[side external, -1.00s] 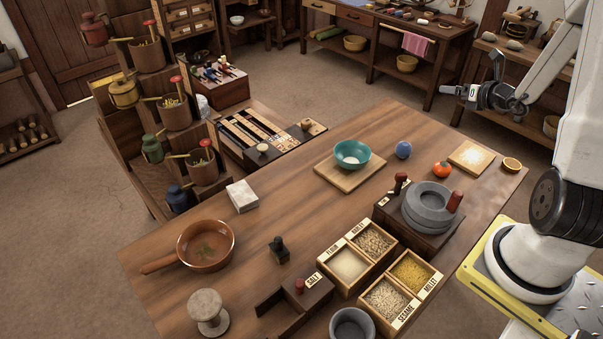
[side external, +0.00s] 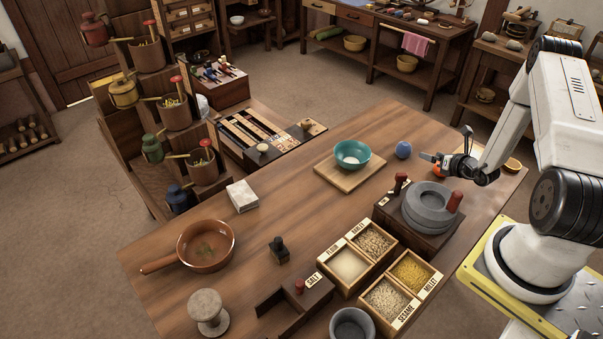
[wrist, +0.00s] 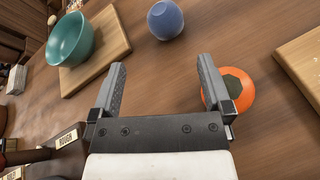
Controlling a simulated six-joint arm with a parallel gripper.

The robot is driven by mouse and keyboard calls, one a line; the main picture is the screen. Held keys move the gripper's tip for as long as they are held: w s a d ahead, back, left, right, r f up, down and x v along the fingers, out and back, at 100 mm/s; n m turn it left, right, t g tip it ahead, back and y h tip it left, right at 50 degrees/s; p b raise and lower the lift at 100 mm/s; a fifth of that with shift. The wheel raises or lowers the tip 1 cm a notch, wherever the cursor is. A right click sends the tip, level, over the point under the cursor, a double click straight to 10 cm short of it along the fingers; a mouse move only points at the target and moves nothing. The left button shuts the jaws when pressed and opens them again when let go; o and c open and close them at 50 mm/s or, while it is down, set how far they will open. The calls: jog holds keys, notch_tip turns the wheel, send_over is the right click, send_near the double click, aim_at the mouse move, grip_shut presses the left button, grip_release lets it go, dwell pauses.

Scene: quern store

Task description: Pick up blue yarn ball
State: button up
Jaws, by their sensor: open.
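The blue yarn ball (side external: 403,149) sits on the wooden table, right of the teal bowl. In the wrist view the blue yarn ball (wrist: 165,19) is at the top centre, beyond the fingertips and apart from them. My gripper (side external: 432,158) is just right of the ball in the side view, above the table. In the wrist view my gripper (wrist: 162,66) has its two fingers spread wide with nothing between them.
An orange persimmon-like fruit (wrist: 230,88) lies beside the right finger, partly hidden by it. A teal bowl (side external: 352,154) stands on a wooden board (side external: 332,177) left of the ball. A stone quern (side external: 430,208) stands in front. Bare table surrounds the ball.

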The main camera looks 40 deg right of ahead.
aim_at(410, 152)
jog(key=shift+f, duration=0.85)
jog(key=shift+w, duration=0.1)
jog(key=shift+x, duration=3.3)
jog(key=shift+w+d, duration=0.1)
jog(key=shift+x, duration=2.5)
jog(key=shift+d, duration=0.1)
jog(key=c, duration=1)
